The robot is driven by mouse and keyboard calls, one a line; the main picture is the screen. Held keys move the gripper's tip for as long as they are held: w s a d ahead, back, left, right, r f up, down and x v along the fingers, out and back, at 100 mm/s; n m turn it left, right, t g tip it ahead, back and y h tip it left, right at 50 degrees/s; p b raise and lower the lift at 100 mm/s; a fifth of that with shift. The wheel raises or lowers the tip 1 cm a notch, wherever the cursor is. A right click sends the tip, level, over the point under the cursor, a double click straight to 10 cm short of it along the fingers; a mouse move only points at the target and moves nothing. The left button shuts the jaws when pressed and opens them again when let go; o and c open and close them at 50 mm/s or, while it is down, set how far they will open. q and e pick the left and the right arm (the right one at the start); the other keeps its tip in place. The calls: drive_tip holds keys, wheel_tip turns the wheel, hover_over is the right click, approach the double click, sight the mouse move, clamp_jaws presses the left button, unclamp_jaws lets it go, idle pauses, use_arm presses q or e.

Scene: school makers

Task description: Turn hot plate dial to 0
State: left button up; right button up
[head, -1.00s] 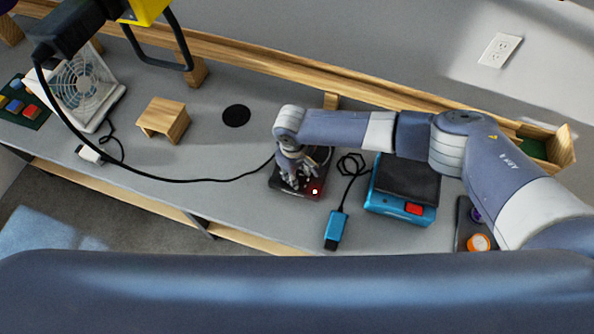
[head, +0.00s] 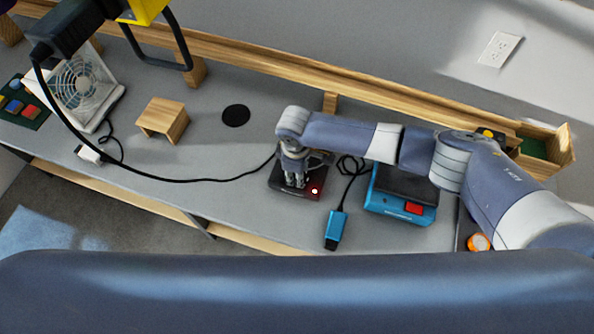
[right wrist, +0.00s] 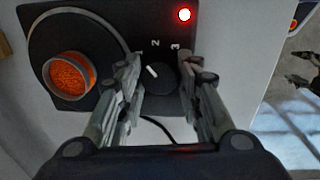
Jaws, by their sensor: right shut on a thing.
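The black hot plate (head: 301,193) sits on the grey bench under my right gripper, its red light lit. In the right wrist view the hot plate (right wrist: 112,22) shows a dark dial (right wrist: 158,77) with a white pointer line angled up and left, and printed marks 2 and 3 beyond it. My right gripper (right wrist: 163,72) is shut on the dial, one finger on each side; it also shows in the head view (head: 294,184). Any 0 mark is not visible. A dark jointed shape at the right edge looks like my left gripper (right wrist: 301,70), cut off by the frame.
A round container of orange grains (right wrist: 69,76) stands on the hot plate's disc. A blue device (head: 401,210) and a blue plug-like unit (head: 336,229) lie to the right.

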drive_tip(key=n, duration=0.5)
drive_tip(key=shift+w+n, duration=0.1)
drive_tip(key=shift+n, duration=0.2)
drive_tip(key=n+b, duration=0.1)
drive_tip(key=n, duration=0.3)
drive_tip(key=shift+n+y, duration=0.3)
drive_tip(key=o, duration=1.1)
drive_tip(key=shift+c, duration=0.2)
drive_tip(key=shift+r, duration=0.2)
wheel_tip(320, 180, up, 12)
drive_tip(key=shift+s+d+f, duration=0.2)
drive_tip(key=shift+s+d, duration=0.1)
